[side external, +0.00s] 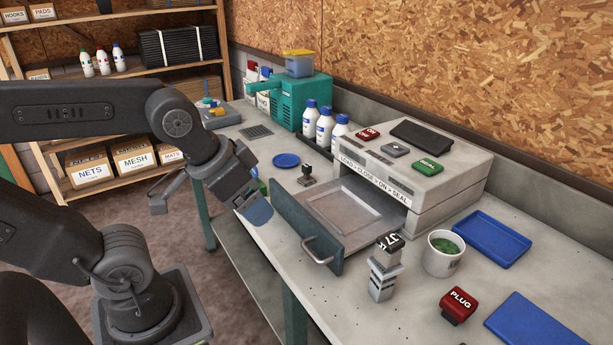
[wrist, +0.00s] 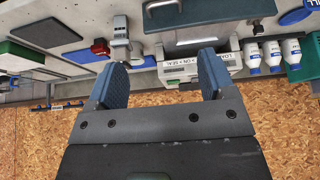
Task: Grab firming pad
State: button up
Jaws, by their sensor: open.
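My gripper (side external: 256,207) hangs left of the drawer front in the side view, above the bench's near edge. In the wrist view my gripper (wrist: 165,60) has its two blue-padded fingers wide apart, with nothing between them. No thing carries a readable firming pad label. A grey upright tool with a black lettered top (side external: 384,266) stands on the bench right of the drawer, well apart from my gripper; it also shows in the wrist view (wrist: 120,40). A small black-knobbed piece (side external: 307,174) stands behind the drawer front. Which one is the firming pad I cannot tell.
The drawer (side external: 322,238) of the grey sealing machine (side external: 420,185) is out, its handle facing my side. A cup with green contents (side external: 443,254), a red PLUG block (side external: 458,304) and blue trays (side external: 492,240) are at the right. White bottles (side external: 325,128) stand behind.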

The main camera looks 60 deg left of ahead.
jog(key=c, duration=0.3)
jog(key=w+a+r+m+g+y, duration=0.1)
jog(key=w+a+r+m, duration=0.15)
jog(key=w, duration=0.35)
jog(key=w+a+r+m+g+y, duration=0.1)
jog(key=w+a+m, duration=0.2)
jog(key=w, duration=0.2)
jog(key=m+g+y, duration=0.2)
jog(key=m+g, duration=0.2)
jog(key=m, duration=0.7)
send_over(307, 165)
jog(key=d, duration=0.5)
notch_tip(307, 165, down, 10)
jog(key=shift+m+y, duration=0.25)
jog(key=shift+y, duration=0.05)
jog(key=x, duration=0.6)
jog(key=w+x, duration=0.1)
jog(key=x, duration=0.1)
jog(key=shift+a+f, duration=0.1)
jog(key=shift+f, duration=0.3)
jog(key=shift+s+x, duration=0.15)
jog(key=shift+x, duration=1.35)
jog(key=shift+s+x, duration=0.1)
jog(key=shift+x, duration=1.45)
